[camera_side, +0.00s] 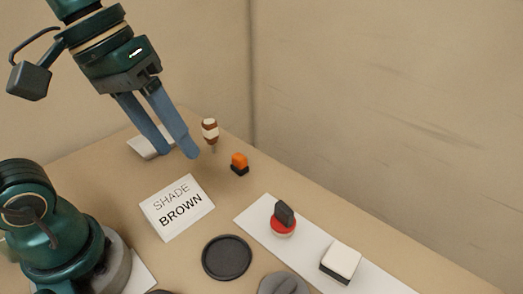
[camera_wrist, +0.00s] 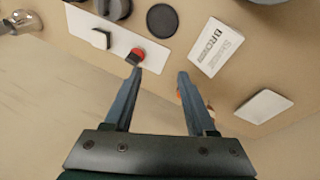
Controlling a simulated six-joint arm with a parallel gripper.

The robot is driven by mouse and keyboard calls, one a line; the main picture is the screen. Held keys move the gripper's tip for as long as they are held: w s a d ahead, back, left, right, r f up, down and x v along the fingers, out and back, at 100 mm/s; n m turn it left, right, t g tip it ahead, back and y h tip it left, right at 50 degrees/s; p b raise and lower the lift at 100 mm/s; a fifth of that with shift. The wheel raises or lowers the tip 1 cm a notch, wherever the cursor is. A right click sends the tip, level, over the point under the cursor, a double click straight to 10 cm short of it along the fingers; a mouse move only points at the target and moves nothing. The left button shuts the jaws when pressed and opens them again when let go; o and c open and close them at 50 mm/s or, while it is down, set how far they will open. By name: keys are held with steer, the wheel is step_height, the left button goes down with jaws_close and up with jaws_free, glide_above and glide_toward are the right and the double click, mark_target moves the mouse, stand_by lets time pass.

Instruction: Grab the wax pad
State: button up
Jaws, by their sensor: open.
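No object is labelled as the wax pad, and I cannot tell for sure which one it is. One candidate is a white-topped block with a dark base (camera_side: 341,261), on a white strip (camera_side: 254,215); it also shows in the wrist view (camera_wrist: 101,38). Another is a red round piece (camera_side: 284,228) with a dark block (camera_side: 285,211) on top, on the same strip. A small orange block on a black base (camera_side: 239,161) stands farther back. My gripper (camera_side: 178,154) is open and empty above the bench's back part; its fingertips also show in the wrist view (camera_wrist: 160,73).
A card (camera_side: 178,207) reads "SHADE BROWN". A black disc (camera_side: 227,257) and a grey round piece (camera_side: 283,285) lie nearer the front. A brown and white handled piece (camera_side: 210,130) is close beside my fingers. A white flat piece (camera_side: 148,145) lies behind them. Walls bound the back.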

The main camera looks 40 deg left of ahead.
steer(key=w+d+n+g+h, duration=0.4)
steer(key=w+d+n+h, duration=0.1)
steer(key=n, duration=0.1)
steer(key=n+g+h, duration=0.1)
steer(key=n+h, duration=0.5)
glide_above(291, 221)
steer(key=a, duration=0.4)
steer(key=shift+n, duration=0.5)
steer(key=f, duration=1.6)
steer(key=shift+w+d, duration=0.1)
steer(key=shift+w, duration=0.2)
steer(key=shift+f, duration=0.4)
steer(key=shift+d+f, duration=0.2)
steer(key=shift+d, duration=0.15)
steer(key=shift+x, duration=2.2)
steer(key=shift+s, duration=0.1)
jaws_close()
